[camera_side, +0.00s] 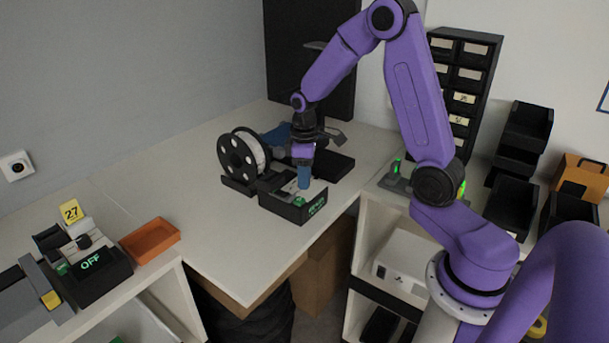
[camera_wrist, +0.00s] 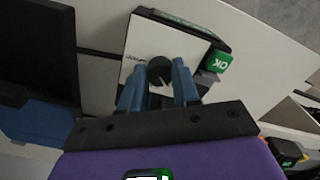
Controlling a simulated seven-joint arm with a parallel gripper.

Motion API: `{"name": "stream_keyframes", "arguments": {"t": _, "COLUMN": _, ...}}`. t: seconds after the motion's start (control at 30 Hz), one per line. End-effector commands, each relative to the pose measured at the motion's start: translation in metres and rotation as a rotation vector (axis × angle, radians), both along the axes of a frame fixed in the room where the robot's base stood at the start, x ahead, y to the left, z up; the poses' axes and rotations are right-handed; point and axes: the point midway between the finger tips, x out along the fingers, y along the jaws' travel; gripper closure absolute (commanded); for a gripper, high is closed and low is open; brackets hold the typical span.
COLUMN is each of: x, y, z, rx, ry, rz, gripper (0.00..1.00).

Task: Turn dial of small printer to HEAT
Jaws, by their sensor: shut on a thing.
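The small printer's control box (camera_side: 285,205) stands near the table's front edge in the side view. It is black, with a pale top and a lit green display (camera_side: 316,205) on its front, too small to read. In the wrist view its white panel (camera_wrist: 134,55) carries a round dark dial (camera_wrist: 159,71) with a pale pointer mark towards the lower side. My gripper (camera_side: 303,186) points down over the box. Its blue fingers (camera_wrist: 159,78) are shut on the dial, one on each side. In the side view the fingers hide the dial.
A green OK button (camera_wrist: 217,61) sits beside the panel. A black spool (camera_side: 240,158) stands behind the box. On the left are another black unit reading OFF (camera_side: 92,262), a yellow 27 sign (camera_side: 71,211) and an orange tray (camera_side: 150,240).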

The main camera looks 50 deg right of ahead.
Motion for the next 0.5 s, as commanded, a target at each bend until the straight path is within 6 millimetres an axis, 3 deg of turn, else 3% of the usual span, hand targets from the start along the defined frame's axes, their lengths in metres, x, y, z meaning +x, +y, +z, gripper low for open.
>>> {"name": "stream_keyframes", "arguments": {"t": 0.47, "x": 0.0019, "y": 0.0004, "z": 0.0015, "rx": 0.0, "ry": -0.007, "rz": 0.013, "gripper": 1.0}}
{"name": "stream_keyframes", "arguments": {"t": 0.5, "x": 0.0019, "y": 0.0004, "z": 0.0015, "rx": 0.0, "ry": -0.007, "rz": 0.013, "gripper": 0.59}}
